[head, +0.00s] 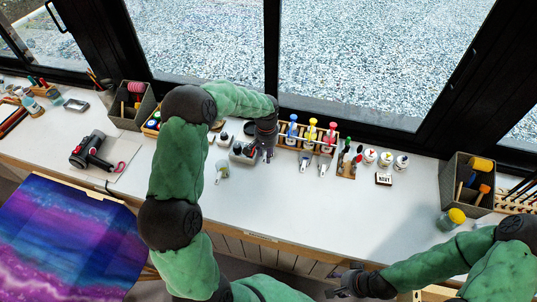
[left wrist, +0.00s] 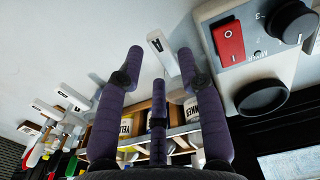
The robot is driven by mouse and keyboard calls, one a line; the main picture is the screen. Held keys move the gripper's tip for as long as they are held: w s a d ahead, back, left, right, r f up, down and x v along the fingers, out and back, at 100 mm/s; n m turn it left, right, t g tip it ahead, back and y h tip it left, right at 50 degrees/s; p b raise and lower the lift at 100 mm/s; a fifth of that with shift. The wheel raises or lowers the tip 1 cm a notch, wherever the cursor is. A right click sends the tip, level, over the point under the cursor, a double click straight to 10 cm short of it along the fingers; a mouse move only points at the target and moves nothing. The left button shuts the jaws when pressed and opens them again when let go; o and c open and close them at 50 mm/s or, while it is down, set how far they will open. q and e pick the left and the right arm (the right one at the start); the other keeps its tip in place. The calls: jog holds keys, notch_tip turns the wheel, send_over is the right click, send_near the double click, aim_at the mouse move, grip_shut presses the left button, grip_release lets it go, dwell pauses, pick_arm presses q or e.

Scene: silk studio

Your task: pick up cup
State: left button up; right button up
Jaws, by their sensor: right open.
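A small pale, see-through cup (head: 222,171) stands on the white table, left of my left gripper; it does not show in the left wrist view. My left gripper (head: 267,157) is over the back of the table, beside a small grey device. My right gripper (head: 335,284) is low at the front, before the table's front edge, open and empty.
The grey device (head: 243,151) has a red switch (left wrist: 229,42) and dark knobs. A wooden rack (head: 307,141) of coloured bottles stands at the back. Small jars (head: 385,159), a grey bin (head: 464,182) and a yellow-lidded jar (head: 451,220) stand to the right. The middle front table is clear.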

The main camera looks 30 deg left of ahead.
pick_arm(q)
notch_tip(320, 180, down, 4)
jog(key=shift+w+a+r, duration=0.1)
jog(key=shift+w+r, duration=0.05)
jog(key=shift+r, duration=0.05)
grip_shut()
jog(key=shift+r, duration=0.15)
